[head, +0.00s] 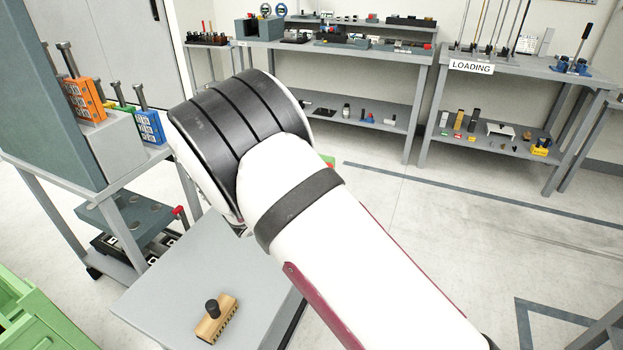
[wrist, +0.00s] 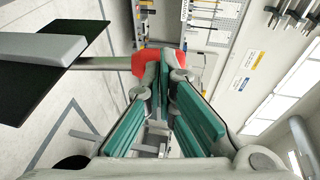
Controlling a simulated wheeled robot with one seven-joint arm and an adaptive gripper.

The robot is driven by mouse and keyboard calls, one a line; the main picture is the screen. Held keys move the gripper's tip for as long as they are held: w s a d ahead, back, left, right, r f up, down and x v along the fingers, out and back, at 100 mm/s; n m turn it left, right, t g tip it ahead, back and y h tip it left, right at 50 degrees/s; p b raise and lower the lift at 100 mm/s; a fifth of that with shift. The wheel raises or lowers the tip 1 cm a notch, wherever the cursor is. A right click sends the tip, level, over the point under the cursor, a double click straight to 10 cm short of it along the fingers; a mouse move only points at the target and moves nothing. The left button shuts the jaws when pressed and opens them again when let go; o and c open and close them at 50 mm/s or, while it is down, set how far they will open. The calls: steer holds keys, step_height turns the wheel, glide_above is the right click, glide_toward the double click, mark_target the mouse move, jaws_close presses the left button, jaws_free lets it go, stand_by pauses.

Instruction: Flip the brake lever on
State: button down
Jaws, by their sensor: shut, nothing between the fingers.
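In the wrist view, a grey rod (wrist: 105,63) runs across from the left and ends in a red grip (wrist: 145,60), which looks like the brake lever. My gripper (wrist: 174,62) has teal-padded fingers closed together at the tips, with nothing held between them. The tips overlap the red grip in the picture; I cannot tell if they touch it. In the head view my arm hides the gripper. A small red and green patch (head: 328,162) shows just past my arm, too little to identify. A separate red-tipped handle (head: 180,214) stands at the lower left.
A grey surface with a wooden brush-like block (head: 217,320) lies below my arm. A tall stand (head: 60,90) with orange and blue blocks is at left, a green crate (head: 40,320) at lower left. Workbenches, one labelled LOADING (head: 471,67), line the back. Floor at right is open.

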steer(key=w, duration=0.1)
steer(key=w+d+g, duration=0.1)
steer(key=w, duration=0.1)
steer(key=shift+y, duration=0.3)
steer(key=shift+x, duration=1)
steer(key=shift+w+a, duration=0.1)
steer(key=shift+w, duration=0.2)
steer(key=shift+r, duration=0.15)
steer(key=shift+s+a+r+p, duration=0.15)
steer(key=shift+s+r+p, duration=0.15)
steer(key=shift+p, duration=0.35)
steer(key=r+p+v, duration=0.2)
steer(key=v, duration=1.1)
steer(key=shift+w+p, duration=0.3)
steer(key=shift+w, duration=0.05)
steer(key=shift+a, duration=0.1)
